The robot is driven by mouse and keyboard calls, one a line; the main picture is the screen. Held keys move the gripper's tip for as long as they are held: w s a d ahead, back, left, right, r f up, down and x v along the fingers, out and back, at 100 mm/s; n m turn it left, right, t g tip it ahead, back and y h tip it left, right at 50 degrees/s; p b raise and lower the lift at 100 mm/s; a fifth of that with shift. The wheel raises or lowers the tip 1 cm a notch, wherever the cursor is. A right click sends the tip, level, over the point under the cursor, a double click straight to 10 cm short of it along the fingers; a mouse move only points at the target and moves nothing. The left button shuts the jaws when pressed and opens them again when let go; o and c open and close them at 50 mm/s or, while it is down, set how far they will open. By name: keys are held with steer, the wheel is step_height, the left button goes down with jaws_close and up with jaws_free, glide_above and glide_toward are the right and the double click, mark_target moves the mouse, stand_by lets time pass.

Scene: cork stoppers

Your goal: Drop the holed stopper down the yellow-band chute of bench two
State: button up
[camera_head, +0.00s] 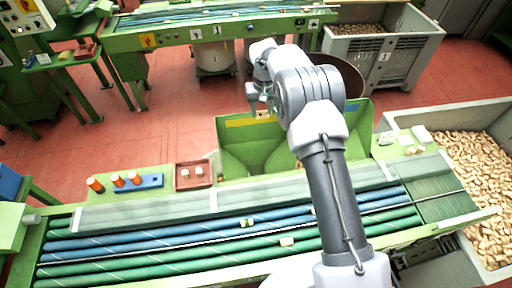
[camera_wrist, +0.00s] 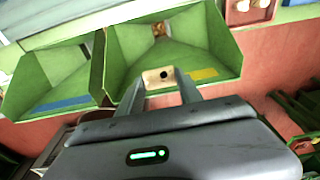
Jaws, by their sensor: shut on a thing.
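My gripper (camera_head: 260,108) is shut on a light cork stopper with a dark round hole (camera_wrist: 158,76), seen between the fingertips in the wrist view. In the head view the gripper hangs over the outer edge of the yellow-band chute (camera_head: 234,148), a green hopper with a yellow band (camera_head: 246,122). In the wrist view the stopper appears in front of this chute (camera_wrist: 205,42), left of its yellow band (camera_wrist: 203,74). I cannot tell its exact height above the chute. A brownish thing shows at the chute's bottom (camera_wrist: 159,30).
A blue-band chute (camera_wrist: 55,76) adjoins it; my arm partly hides it in the head view. The roller bench (camera_head: 150,245) carries a few stoppers. A red tray (camera_head: 193,174) and a blue rack (camera_head: 138,182) sit beside the chutes. A cork bin (camera_head: 480,170) stands right.

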step_height(320, 180, down, 5)
steer(key=shift+w+f+b, duration=0.1)
steer(key=shift+f+b, duration=0.05)
steer(key=shift+b, duration=1)
steer(key=o, duration=1.4)
steer(key=shift+r, duration=0.25)
steer(key=r, duration=0.5)
steer(key=s+r, duration=0.1)
steer(key=r, duration=0.5)
steer(key=s+r, duration=0.1)
steer(key=r, duration=0.5)
steer(key=shift+s+d, duration=0.1)
steer(key=shift+d, duration=0.15)
